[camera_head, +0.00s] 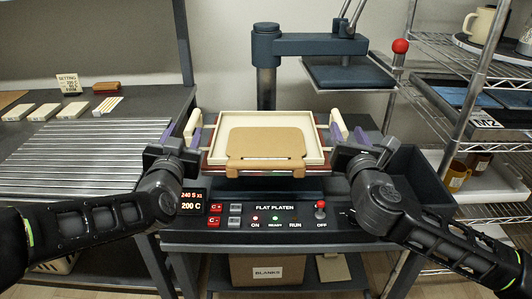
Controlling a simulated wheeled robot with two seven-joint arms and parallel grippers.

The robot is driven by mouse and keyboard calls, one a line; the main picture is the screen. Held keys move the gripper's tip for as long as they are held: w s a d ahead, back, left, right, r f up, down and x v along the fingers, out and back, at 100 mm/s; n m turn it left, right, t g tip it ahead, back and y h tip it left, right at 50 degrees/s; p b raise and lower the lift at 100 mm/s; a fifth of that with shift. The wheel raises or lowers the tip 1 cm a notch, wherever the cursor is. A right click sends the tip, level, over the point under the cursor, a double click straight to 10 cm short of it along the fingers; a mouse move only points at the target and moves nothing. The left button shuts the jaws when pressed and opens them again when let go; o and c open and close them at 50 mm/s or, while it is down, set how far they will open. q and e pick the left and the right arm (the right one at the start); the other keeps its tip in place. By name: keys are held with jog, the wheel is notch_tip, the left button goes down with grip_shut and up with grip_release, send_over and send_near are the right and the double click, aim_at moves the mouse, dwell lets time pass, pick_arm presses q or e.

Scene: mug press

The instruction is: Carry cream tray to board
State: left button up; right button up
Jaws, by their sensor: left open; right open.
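The cream tray (321,157) sits level on the flat platen press, with a tan sheet (262,138) lying in it. Its left cream handle (193,123) and right cream handle (339,124) stick up at its sides. My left gripper (183,137) is open at the left handle, its purple fingers on either side. My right gripper (343,137) is open at the right handle in the same way. Whether the fingers touch the handles cannot be told. A slatted grey board (85,155) lies on the left table.
The press's upper plate (348,75) is swung to the back right, clear of the tray. Cream blocks and a sign (69,84) stand at the left table's back. A wire shelf with mugs (480,24) stands right. A dark bin (415,180) is beside the press.

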aim_at(192, 123)
pick_arm(q)
jog(key=shift+w+f+b, duration=0.25)
jog(key=shift+f+b, duration=0.1)
jog(key=shift+f, duration=0.6)
pick_arm(e)
jog(key=shift+w+f, duration=0.25)
jog(key=shift+f, duration=0.7)
pick_arm(q)
jog(key=shift+r, duration=0.15)
pick_arm(e)
jog(key=shift+r, duration=0.15)
pick_arm(q)
jog(key=shift+w, duration=3.9)
pick_arm(e)
jog(key=shift+w, duration=3.9)
pick_arm(q)
grip_shut()
pick_arm(e)
jog(key=shift+d, duration=0.1)
grip_shut()
pick_arm(q)
jog(key=shift+a, duration=0.1)
